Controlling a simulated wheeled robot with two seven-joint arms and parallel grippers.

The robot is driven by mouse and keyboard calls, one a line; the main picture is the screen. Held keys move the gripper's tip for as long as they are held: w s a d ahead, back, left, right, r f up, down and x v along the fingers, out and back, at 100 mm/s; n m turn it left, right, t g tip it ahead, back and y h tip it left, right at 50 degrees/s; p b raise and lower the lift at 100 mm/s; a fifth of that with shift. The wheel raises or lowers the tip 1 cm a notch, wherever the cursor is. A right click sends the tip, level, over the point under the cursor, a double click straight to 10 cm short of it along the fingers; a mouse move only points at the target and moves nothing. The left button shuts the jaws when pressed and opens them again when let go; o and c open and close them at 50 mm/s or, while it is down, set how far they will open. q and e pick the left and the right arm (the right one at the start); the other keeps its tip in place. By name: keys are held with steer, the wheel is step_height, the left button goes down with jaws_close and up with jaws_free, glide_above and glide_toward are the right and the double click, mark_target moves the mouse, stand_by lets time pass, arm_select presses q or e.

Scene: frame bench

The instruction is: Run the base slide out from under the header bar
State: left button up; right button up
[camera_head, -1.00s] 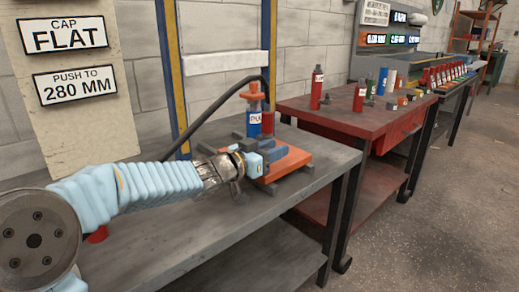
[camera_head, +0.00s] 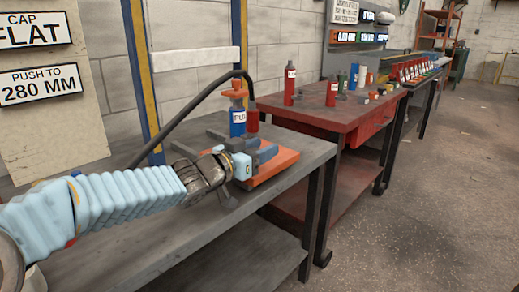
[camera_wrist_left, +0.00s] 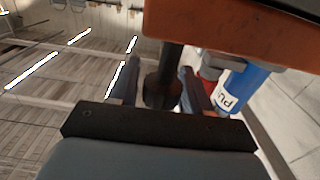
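The base slide, an orange slab (camera_head: 277,163), lies on the grey bench and carries grey blocks and a blue bottle (camera_head: 238,124) with an orange top. The white header bar (camera_head: 195,59) spans the blue and yellow posts behind it. My left gripper (camera_head: 249,161) is low at the slide's near left side. In the left wrist view its two fingers (camera_wrist_left: 160,90) stand on either side of a dark round handle (camera_wrist_left: 165,62) below the slab's orange edge (camera_wrist_left: 225,35), and look closed on it. The far side of the grip is hidden. My right gripper is in neither view.
Grey rails (camera_head: 188,151) show on the bench left of the slide. A black hose (camera_head: 180,116) arches behind it. A red cylinder (camera_head: 252,117) stands close behind the blue bottle. A red table (camera_head: 330,112) with bottles stands to the right. The bench front (camera_head: 165,240) is clear.

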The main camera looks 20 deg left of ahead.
arm_select(q)
steer(key=shift+o, duration=0.6)
steer(key=shift+s+a, duration=0.15)
steer(key=shift+s, duration=0.1)
steer(key=p+v, duration=0.2)
steer(key=v, duration=1.1)
steer(key=shift+p, duration=0.4)
steer(key=shift+s+f, duration=0.1)
